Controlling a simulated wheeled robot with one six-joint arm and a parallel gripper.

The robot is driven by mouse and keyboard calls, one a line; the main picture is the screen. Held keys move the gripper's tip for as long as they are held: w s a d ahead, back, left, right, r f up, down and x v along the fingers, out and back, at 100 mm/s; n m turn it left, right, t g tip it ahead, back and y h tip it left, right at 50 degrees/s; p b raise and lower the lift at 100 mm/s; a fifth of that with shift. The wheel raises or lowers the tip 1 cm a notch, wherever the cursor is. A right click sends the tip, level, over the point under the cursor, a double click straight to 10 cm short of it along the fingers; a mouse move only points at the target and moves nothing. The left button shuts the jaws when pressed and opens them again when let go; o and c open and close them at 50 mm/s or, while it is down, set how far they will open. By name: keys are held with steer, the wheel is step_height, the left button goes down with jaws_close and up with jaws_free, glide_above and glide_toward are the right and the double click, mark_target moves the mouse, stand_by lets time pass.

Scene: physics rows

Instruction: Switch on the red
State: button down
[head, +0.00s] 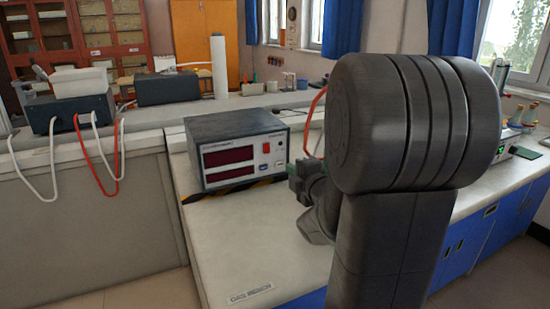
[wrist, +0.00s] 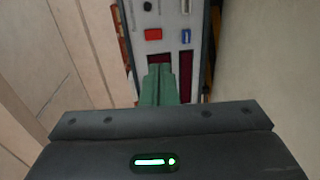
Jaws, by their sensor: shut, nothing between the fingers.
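A grey instrument box (head: 225,131) stands on the bench, its front panel carrying two dark red displays. A red switch (head: 266,148) sits on the panel right of the displays, with a blue switch (head: 265,167) below it. In the wrist view the red switch (wrist: 153,34) and blue switch (wrist: 186,37) lie side by side, just beyond my green fingertips. My gripper (wrist: 160,68) is shut and empty, pointing at the panel. In the head view my gripper (head: 294,171) is right of the switches, partly hidden by my arm. Whether it touches the panel, I cannot tell.
The pale bench top (head: 240,238) is clear in front of the box. A black and yellow strip (head: 191,198) lies along the box's front edge. Red and white cables (head: 101,150) hang at the left, a paper roll (head: 219,66) stands behind, and bottles (head: 511,113) stand at the right.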

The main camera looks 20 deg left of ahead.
mark_target(267, 153)
steer(key=x, duration=1.4)
steer(key=shift+d, duration=0.1)
steer(key=shift+f, duration=0.15)
steer(key=shift+w+f+t+b, duration=0.15)
steer(key=shift+f+t+b, duration=0.15)
steer(key=shift+b, duration=0.9)
steer(key=shift+r+p, duration=0.35)
steer(key=shift+r, duration=0.05)
steer(key=shift+f, duration=0.15)
